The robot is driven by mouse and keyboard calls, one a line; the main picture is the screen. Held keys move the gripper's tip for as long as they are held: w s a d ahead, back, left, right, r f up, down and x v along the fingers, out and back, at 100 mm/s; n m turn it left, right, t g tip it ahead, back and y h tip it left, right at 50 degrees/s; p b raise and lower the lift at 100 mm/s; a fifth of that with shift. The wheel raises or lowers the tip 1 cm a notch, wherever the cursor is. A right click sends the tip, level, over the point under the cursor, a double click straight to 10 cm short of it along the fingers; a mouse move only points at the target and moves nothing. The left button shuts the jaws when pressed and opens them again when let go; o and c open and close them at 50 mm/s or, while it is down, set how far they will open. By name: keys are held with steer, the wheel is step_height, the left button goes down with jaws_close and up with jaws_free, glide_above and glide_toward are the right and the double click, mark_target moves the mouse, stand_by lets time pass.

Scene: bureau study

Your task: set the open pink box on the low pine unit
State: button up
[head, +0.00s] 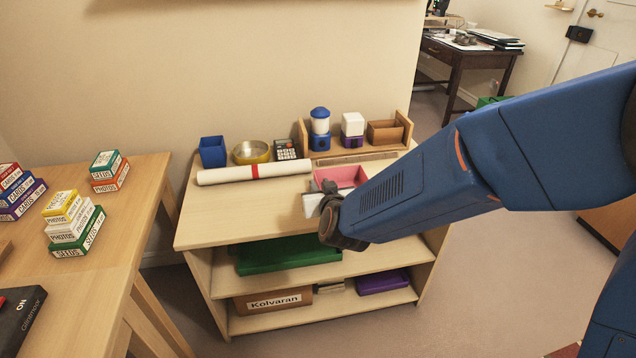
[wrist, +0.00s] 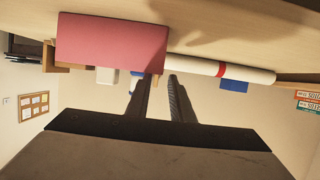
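The open pink box (head: 343,176) is at the right front part of the top of the low pine unit (head: 235,228). My gripper (head: 325,195) is at its near left side in the head view, and my arm hides part of the box. In the wrist view, which is upside down, the pink box (wrist: 110,42) shows one broad wall.
A blue cup (head: 212,151), a brass bowl (head: 251,152), a calculator (head: 286,150) and a wooden rack (head: 406,129) stand at the back. The unit's front left top is clear. A desk (head: 125,215) with small boxes stands left.

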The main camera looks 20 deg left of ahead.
steer(key=v, duration=0.7)
steer(key=d+r+m+g+h, duration=0.1)
steer(key=d+r+g, duration=0.15)
steer(key=d, duration=0.95)
steer(key=d+r+m+g, duration=0.1)
steer(key=d+r, duration=0.2)
steer(key=d, duration=0.8)
steer(key=s+d+f+m+g+h, duration=0.1)
steer(key=s+d+m+g+h, duration=0.1)
steer(key=s+d, duration=0.7)
steer(key=s+d+f+m+g+h, duration=0.1)
steer(key=s+d+h, duration=0.3)
steer(key=s+d, duration=0.6)
steer(key=d+m, duration=0.1)
steer(key=d, duration=0.6)
steer(key=shift+s+g, duration=0.35)
